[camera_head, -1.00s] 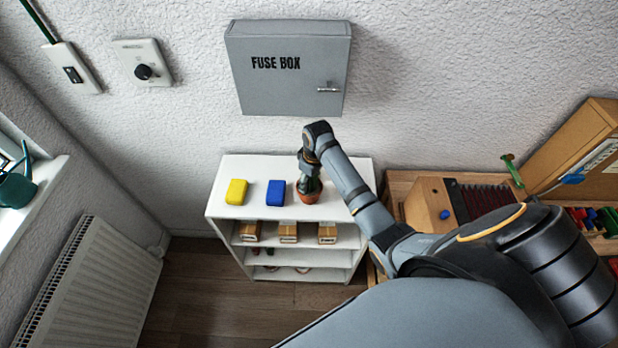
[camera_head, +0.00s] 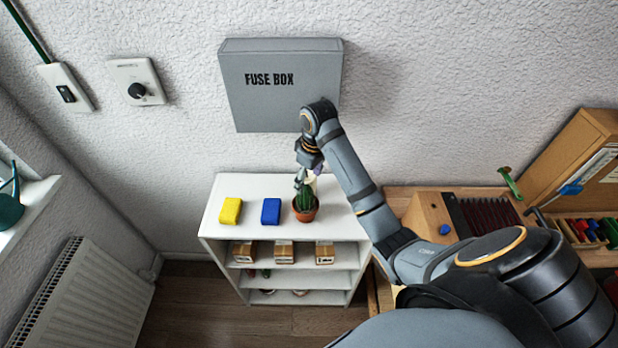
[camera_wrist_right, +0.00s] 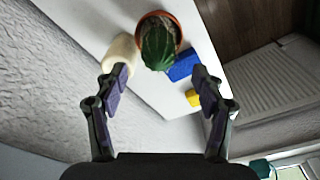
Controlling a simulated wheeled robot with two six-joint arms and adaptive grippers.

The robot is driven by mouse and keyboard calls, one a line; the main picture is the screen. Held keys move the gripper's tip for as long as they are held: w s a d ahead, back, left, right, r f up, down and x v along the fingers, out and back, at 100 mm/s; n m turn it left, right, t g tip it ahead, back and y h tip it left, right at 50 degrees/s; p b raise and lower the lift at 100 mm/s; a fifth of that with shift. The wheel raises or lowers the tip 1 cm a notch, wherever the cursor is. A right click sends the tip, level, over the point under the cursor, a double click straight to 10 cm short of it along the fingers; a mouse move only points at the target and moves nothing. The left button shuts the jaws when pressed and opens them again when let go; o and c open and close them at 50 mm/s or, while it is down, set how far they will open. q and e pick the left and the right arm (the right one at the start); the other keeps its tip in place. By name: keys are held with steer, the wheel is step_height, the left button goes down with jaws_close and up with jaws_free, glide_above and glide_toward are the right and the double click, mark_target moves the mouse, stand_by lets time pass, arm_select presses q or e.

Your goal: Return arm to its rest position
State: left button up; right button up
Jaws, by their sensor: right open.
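My right arm reaches in from the lower right of the head view. Its gripper (camera_head: 302,178) points down at the back of a white shelf unit (camera_head: 228,190), above and behind a potted cactus (camera_head: 305,209). In the right wrist view the gripper (camera_wrist_right: 159,74) is open, with two separate fingers and nothing between their tips. The cactus (camera_wrist_right: 158,45) stands beyond the fingertips, beside a cream round object (camera_wrist_right: 118,53) near the left finger. My left gripper is not in view.
A yellow block (camera_head: 230,211) and a blue block (camera_head: 271,211) lie on the shelf top. A grey fuse box (camera_head: 275,95) hangs on the wall above; my arm covers its lower right. A wooden bench with a cork board (camera_head: 570,150) stands right.

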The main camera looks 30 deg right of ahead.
steer(key=shift+r, duration=0.75)
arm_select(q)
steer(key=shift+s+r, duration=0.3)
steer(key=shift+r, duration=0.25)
arm_select(e)
steer(key=shift+s, duration=0.2)
steer(key=shift+w, duration=0.1)
